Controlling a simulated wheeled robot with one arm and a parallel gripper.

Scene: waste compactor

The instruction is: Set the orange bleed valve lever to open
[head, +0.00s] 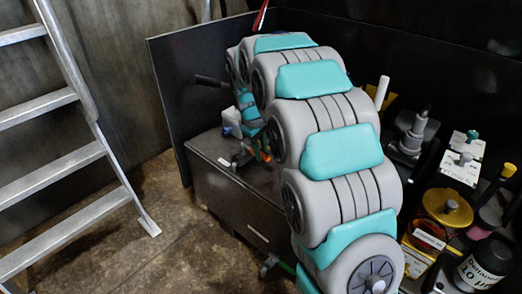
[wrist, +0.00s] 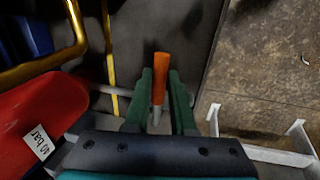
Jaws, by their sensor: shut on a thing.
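The orange bleed valve lever (wrist: 160,75) stands between my gripper's two green fingers in the wrist view. Its orange end shows past the fingertips, and a pale grey stem continues below it. My gripper (wrist: 162,86) is shut on the lever. In the head view my arm hides much of the area around the gripper. A small orange part shows beside the arm there, but I cannot tell whether it is the lever. The valve body and the lever's exact setting cannot be made out.
In the wrist view a red object (wrist: 40,110) with a "40 bar" tag (wrist: 39,142) and a yellow pipe (wrist: 70,55) are at the left. The head view shows a metal ladder (head: 60,165) left, and a yellow-lidded container (head: 446,207) among several items right.

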